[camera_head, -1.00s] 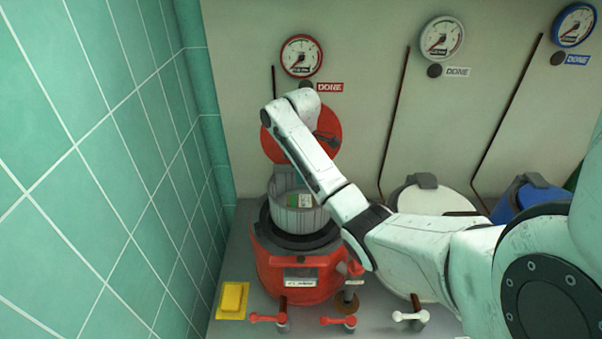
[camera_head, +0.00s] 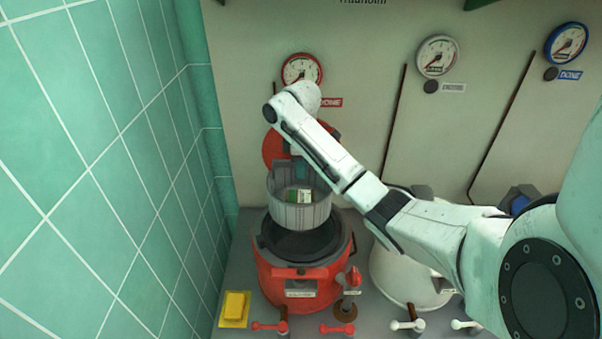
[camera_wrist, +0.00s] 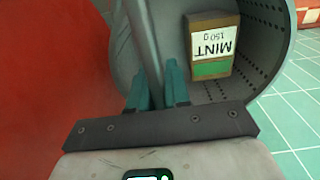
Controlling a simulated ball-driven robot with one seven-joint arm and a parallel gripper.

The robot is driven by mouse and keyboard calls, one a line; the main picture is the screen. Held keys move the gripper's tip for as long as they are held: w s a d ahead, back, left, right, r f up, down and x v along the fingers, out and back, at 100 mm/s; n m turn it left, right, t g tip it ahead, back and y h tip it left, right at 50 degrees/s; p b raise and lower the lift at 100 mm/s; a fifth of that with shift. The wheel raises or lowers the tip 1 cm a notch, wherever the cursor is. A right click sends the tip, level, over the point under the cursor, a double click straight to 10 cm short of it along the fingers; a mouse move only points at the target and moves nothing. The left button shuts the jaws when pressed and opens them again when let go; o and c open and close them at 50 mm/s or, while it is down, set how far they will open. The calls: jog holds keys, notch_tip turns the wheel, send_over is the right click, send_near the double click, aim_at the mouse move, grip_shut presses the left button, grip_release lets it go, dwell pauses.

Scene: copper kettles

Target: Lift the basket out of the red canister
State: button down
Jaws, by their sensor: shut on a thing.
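The grey metal basket (camera_head: 298,208) hangs above the red canister (camera_head: 299,284) in the head view, its lower part just over the dark open mouth. It also shows close up in the wrist view (camera_wrist: 260,85), with holes in its wall. A box labelled MINT 150 g (camera_wrist: 213,47) lies inside it; its green and white side shows in the head view (camera_head: 304,196). My gripper (camera_wrist: 157,85), with teal fingers, is shut on the basket's upright grey handle piece. In the head view my arm partly hides the gripper. The red lid (camera_head: 276,150) stands open behind.
A white canister (camera_head: 405,265) stands to the right, with a blue one (camera_head: 521,200) beyond it. Red and white taps line the front. A yellow block (camera_head: 236,305) lies front left. The green tiled wall (camera_head: 110,170) is close on the left.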

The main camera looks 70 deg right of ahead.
jog(key=shift+s+r, duration=0.2)
jog(key=shift+r, duration=0.6)
jog(key=shift+a+r, duration=0.1)
jog(key=shift+r, duration=5.1)
jog(key=shift+s, duration=0.1)
